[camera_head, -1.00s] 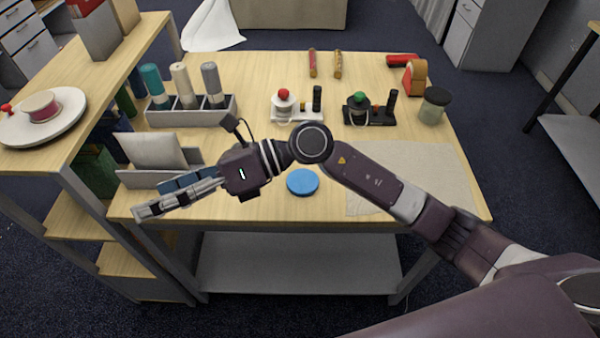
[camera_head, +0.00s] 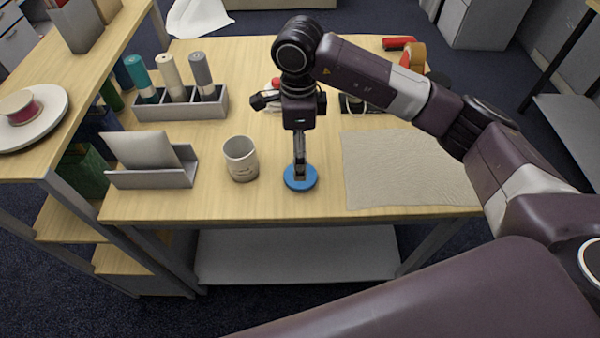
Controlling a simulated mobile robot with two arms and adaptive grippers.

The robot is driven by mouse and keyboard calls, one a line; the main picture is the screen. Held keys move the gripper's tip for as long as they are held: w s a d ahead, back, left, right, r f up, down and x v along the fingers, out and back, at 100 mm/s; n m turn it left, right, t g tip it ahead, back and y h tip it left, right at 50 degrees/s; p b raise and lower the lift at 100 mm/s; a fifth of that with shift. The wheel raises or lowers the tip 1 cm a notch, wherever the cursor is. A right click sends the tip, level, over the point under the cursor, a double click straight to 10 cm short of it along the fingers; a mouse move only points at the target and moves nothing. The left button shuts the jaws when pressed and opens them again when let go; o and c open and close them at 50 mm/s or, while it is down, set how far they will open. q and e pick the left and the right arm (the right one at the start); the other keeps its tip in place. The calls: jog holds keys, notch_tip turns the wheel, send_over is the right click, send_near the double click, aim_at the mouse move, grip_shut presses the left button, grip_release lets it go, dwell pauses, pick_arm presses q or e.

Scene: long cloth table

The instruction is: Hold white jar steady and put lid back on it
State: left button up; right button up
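The white jar (camera_head: 241,160) stands upright and open-topped on the table, left of the lid. The blue round lid (camera_head: 312,181) lies flat near the front edge, apart from the jar. My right gripper (camera_head: 300,176) points straight down, its fingertips at the middle of the lid and overlapping it in the picture. The fingers show nearly edge-on, so I cannot tell how far apart they are or whether they touch the lid. My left gripper is not in view.
A grey letter holder (camera_head: 150,178) stands left of the jar. A grey rack (camera_head: 180,108) with several rolls is behind it. A beige cloth (camera_head: 400,170) lies flat at the right. My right arm hides much of the table's back.

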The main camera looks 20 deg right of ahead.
jog(key=shift+f+p, duration=0.35)
jog(key=shift+f, duration=1)
jog(key=shift+f+p, duration=0.2)
jog(key=shift+p, duration=0.15)
jog(key=f+p, duration=0.1)
jog(key=f, duration=0.2)
jog(key=shift+w+d+f+p, duration=0.1)
jog(key=shift+d+f+p, duration=0.1)
jog(key=shift+f+p, duration=0.2)
jog(key=shift+f, duration=0.45)
jog(key=shift+c, duration=0.5)
jog(key=c, duration=0.8)
